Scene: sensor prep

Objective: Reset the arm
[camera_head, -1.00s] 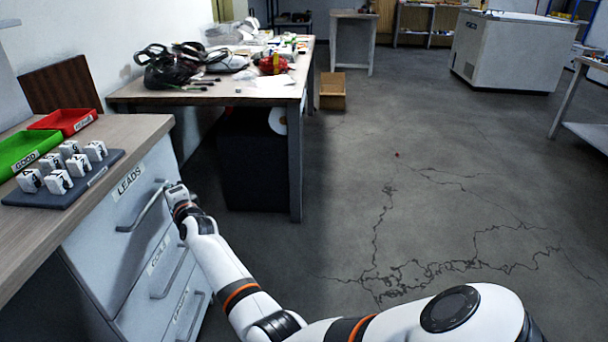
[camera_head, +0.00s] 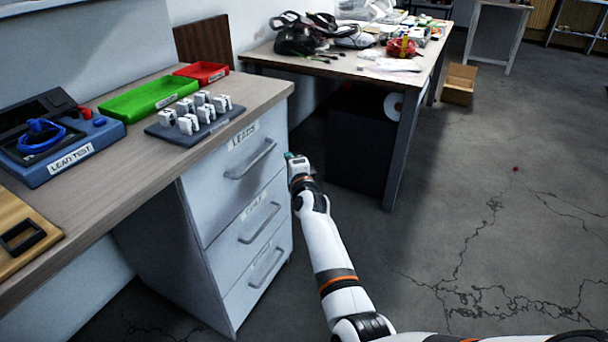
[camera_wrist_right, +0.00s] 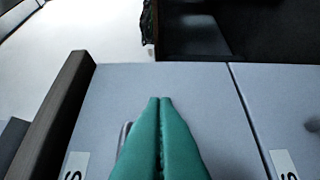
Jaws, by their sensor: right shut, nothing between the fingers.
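My right gripper (camera_head: 291,158) is beside the drawer unit, at its right edge near the top drawer marked LEADS (camera_head: 243,165). In the right wrist view its green fingers (camera_wrist_right: 160,100) are together with nothing between them, in front of the grey drawer fronts (camera_wrist_right: 205,95). The top drawer's handle (camera_head: 250,160) stands clear to the left of the gripper in the head view; in the wrist view part of a handle is hidden behind the fingers. All drawers look shut. My left gripper is not in view.
On the bench (camera_head: 125,160) are a blue LEAD TEST box (camera_head: 68,165), a green tray (camera_head: 140,105), a red tray (camera_head: 203,71) and a dark rack (camera_head: 158,131) of several white sensors. A cluttered table (camera_head: 300,62) stands behind. The floor to the right is clear.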

